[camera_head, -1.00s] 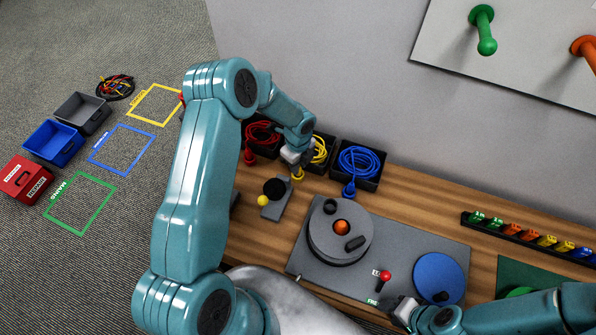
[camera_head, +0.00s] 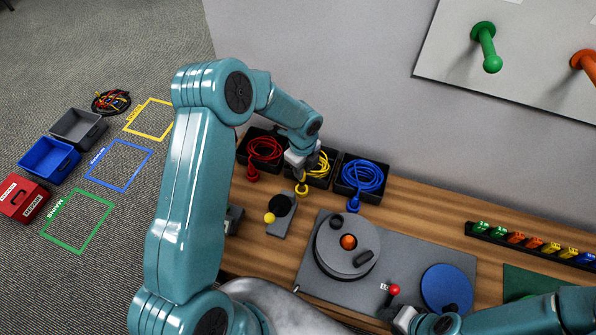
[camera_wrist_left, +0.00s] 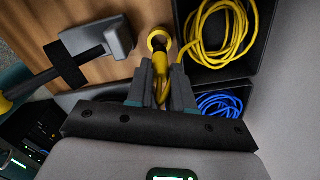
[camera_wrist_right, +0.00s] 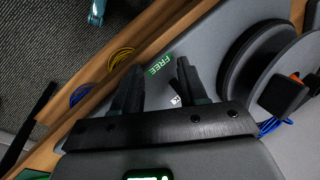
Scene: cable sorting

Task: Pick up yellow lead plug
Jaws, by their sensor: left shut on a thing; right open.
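The yellow lead plug (camera_head: 302,189) hangs at the front edge of the black bin that holds the coiled yellow lead (camera_head: 318,165). My left gripper (camera_head: 300,176) is shut on it from above. In the left wrist view the plug's round end (camera_wrist_left: 159,40) sticks out past the fingers, and the fingers (camera_wrist_left: 160,88) pinch the yellow body. The coiled lead (camera_wrist_left: 218,30) lies in its bin beside the fingers. My right gripper (camera_wrist_right: 155,85) is open and empty over the grey board, near the FREE label; in the head view it is low at the right.
A red lead (camera_head: 264,149) and a blue lead (camera_head: 362,175) lie in bins on either side. A grey block with a black knob and yellow ball (camera_head: 270,218) stands just in front. A grey board with a round dial (camera_head: 345,262) lies to the right.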

